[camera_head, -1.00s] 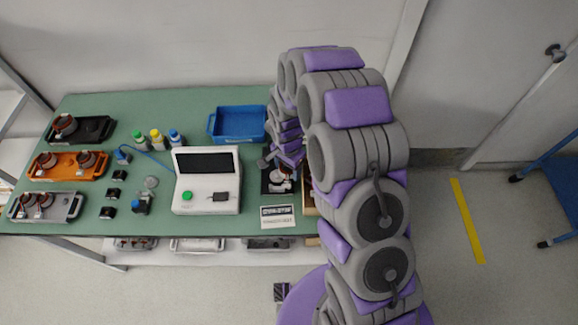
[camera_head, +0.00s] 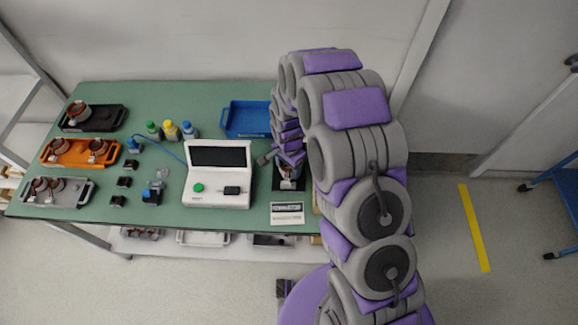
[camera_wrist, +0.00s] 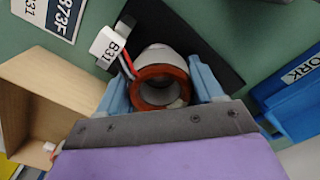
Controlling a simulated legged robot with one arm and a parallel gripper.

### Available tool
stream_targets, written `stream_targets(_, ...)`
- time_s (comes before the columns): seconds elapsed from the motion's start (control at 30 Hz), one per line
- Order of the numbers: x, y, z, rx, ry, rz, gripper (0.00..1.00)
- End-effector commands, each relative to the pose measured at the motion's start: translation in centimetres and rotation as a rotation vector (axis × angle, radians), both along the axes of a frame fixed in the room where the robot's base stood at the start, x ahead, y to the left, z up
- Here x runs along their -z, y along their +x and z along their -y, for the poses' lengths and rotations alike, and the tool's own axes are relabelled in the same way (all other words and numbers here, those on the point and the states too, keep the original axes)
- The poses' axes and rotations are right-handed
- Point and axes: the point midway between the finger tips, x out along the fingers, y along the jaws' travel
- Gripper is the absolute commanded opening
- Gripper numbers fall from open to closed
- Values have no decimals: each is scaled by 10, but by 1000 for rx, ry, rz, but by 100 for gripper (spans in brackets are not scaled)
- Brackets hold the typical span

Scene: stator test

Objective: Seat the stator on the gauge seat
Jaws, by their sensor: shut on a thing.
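My gripper (camera_wrist: 160,78) is shut on a stator (camera_wrist: 158,72), with one blue finger at each side. The stator has a copper-red ring around a dark bore and a white tag reading B31 on red and black leads. A pale round part (camera_wrist: 158,54) shows just beyond the ring, over a black mat (camera_wrist: 200,42). I cannot tell whether it belongs to the stator or to the gauge seat, nor whether the stator touches the seat. In the head view my gripper (camera_head: 290,172) is over the black mat (camera_head: 287,209) and hides much of it.
A white tester (camera_head: 218,174) with a green button stands left of the mat. A blue tray (camera_head: 246,120) lies behind. A label card (camera_head: 287,213) is in front. In the wrist view an open wooden box (camera_wrist: 55,95) is at left. Other stators sit in trays at far left.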

Motion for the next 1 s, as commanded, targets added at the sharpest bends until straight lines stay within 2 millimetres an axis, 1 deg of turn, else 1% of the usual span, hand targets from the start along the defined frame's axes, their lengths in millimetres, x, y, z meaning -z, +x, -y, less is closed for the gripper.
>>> stream_targets(0.87, 8, 0, -20, -2, -9, -4, 0)
stream_targets(0.9, 8, 0, -21, -3, -9, -3, 70)
stream_targets(1.0, 8, 0, -21, -2, -10, -4, 80)
